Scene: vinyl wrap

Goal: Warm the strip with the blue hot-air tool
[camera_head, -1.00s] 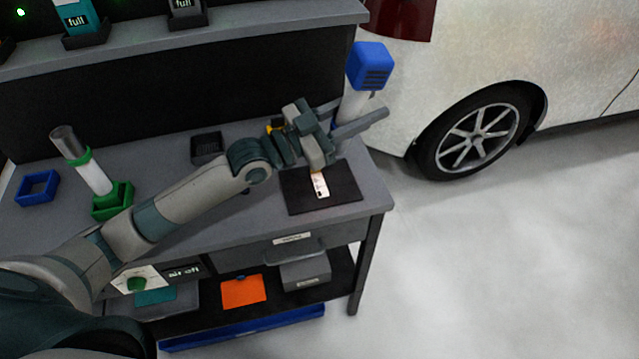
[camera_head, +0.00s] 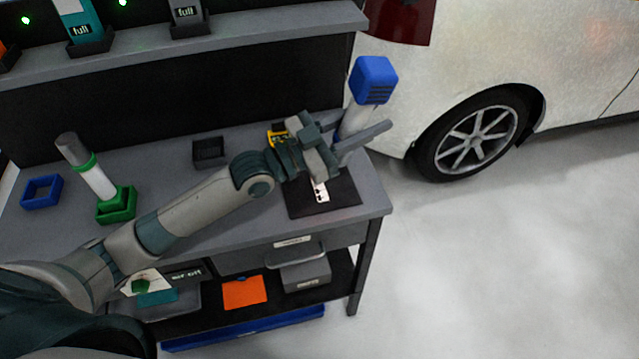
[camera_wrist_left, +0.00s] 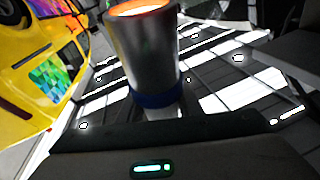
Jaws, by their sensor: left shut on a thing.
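The blue hot-air tool (camera_head: 374,82) has a blue slatted head and a white body. My left gripper (camera_head: 346,130) is shut on its body, above the right part of the bench. In the left wrist view, the tool's silver nozzle (camera_wrist_left: 146,55) has a blue collar and a glowing orange mouth. The strip (camera_head: 320,190) is a small white piece with dark marks on a black mat (camera_head: 340,199). My left wrist and gripper hide part of the mat and possibly part of the strip. My right gripper is not in view.
A white-and-green tool (camera_head: 98,182) stands in a green holder (camera_head: 117,207), beside an empty blue holder (camera_head: 42,192). A black tray (camera_head: 208,152) and a yellow object (camera_head: 278,136) lie behind my arm. A white car (camera_head: 540,60) stands right of the bench.

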